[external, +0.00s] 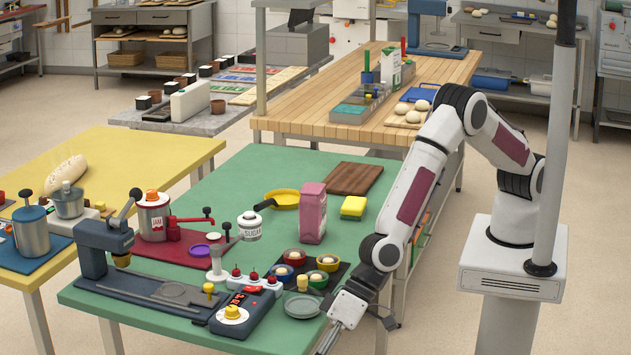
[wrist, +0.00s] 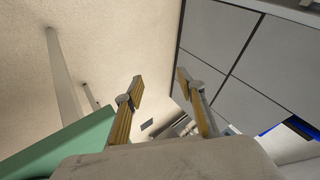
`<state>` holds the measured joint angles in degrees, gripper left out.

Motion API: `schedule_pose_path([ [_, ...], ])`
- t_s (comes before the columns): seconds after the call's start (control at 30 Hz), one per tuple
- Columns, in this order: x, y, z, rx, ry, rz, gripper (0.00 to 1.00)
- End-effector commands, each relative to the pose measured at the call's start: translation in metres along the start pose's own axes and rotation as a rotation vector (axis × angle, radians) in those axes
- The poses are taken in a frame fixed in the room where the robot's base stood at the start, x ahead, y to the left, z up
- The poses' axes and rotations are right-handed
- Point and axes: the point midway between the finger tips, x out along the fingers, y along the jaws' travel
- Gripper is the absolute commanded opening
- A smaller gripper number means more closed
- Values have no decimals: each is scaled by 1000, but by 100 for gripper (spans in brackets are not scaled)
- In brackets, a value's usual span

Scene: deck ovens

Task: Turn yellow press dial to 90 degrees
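The press is a dark blue unit at the front left of the green table in the external view, with an upright lever body (external: 104,240) and a long flat base. The yellow dial (external: 232,313) sits on a white disc at the base's right end, beside a small red display. The dial's exact angle is too small to read. My gripper (external: 325,343) hangs at the table's front right edge, to the right of the dial and apart from it. In the wrist view my gripper (wrist: 160,88) has its two fingers spread with nothing between them.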

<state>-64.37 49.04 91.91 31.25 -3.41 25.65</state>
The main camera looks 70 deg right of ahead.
Motion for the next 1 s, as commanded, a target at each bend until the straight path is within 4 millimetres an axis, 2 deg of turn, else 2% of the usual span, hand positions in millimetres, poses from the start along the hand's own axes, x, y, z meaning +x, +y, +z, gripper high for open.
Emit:
schedule_pose_path([
  [0.23, 0, 11, -38, -25, 198, 0, 39],
  [0.47, -12, 39, -77, -75, 387, 81, 39],
  [0.8, -56, 93, -132, -207, 635, 324, 39],
  [0.9, -69, 104, -143, -258, 681, 396, 39],
  [1.0, -77, 107, -151, -316, 706, 441, 39],
])
